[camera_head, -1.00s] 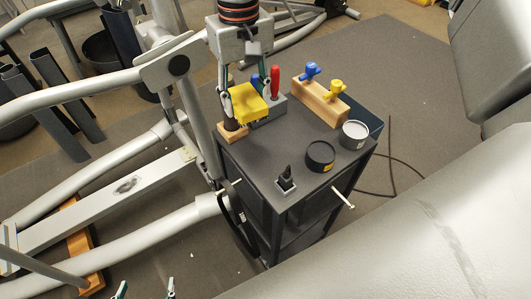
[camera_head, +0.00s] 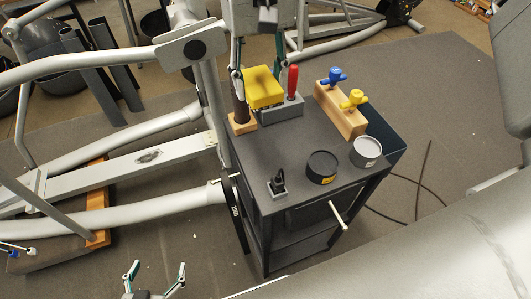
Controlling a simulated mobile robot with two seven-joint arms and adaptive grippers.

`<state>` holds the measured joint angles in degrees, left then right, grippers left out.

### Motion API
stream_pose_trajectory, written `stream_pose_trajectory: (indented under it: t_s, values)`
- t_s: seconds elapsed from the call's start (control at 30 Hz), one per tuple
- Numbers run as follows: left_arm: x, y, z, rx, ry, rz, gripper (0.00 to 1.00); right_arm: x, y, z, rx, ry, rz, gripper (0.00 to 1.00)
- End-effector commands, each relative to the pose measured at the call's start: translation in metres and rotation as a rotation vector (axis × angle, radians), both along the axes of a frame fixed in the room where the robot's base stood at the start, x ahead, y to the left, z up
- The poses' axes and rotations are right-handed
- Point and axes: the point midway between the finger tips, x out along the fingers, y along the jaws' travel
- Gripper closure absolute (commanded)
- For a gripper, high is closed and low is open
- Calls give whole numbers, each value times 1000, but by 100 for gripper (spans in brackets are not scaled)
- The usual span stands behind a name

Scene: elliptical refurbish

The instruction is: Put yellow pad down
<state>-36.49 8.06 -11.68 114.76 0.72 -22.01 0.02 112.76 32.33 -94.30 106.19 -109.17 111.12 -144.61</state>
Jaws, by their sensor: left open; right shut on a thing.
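The yellow pad (camera_head: 263,88) is at the back of the dark cart top (camera_head: 305,140), over the left part of a grey holder (camera_head: 284,111). My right gripper (camera_head: 259,78) comes from above, with one finger on each side of the pad, and is shut on it. I cannot tell whether the pad touches the holder. My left gripper (camera_head: 157,270) is open and empty, low at the bottom edge, apart from the cart.
A red-handled tool (camera_head: 292,82) stands close right of the pad. A wooden block (camera_head: 241,124) holds a dark cylinder. A wooden rack (camera_head: 339,110) bears blue and yellow knobs. Two round tins (camera_head: 321,167) (camera_head: 366,152) and a small black piece (camera_head: 277,183) are nearer. The cart top's middle is clear.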

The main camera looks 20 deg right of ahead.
Motion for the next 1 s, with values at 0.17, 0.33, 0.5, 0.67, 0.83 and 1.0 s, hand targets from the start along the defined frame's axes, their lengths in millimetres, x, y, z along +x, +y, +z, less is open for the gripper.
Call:
stream_pose_trajectory:
  t_s: [0.17, 0.33, 0.5, 0.67, 0.83, 1.0]
  values:
    - [0, 1, -4, 2, 3, 0, 20, -1, 1, -18, -1, 5, 0, 76]
    - [-1, 3, -9, 9, 4, 1, 20, -1, 1, -60, -1, 8, 1, 76]
    - [2, 5, -11, 14, 0, 1, 20, -1, 1, -102, -1, 8, 1, 76]
    - [4, 5, -13, 17, -3, 0, 20, -1, 1, -136, -1, 6, 0, 76]
    - [5, 5, -11, 19, -7, -1, 20, 0, 1, -154, 0, 1, 1, 76]
    - [6, 5, -10, 18, -10, -1, 20, -1, 1, -163, 0, 2, 0, 76]
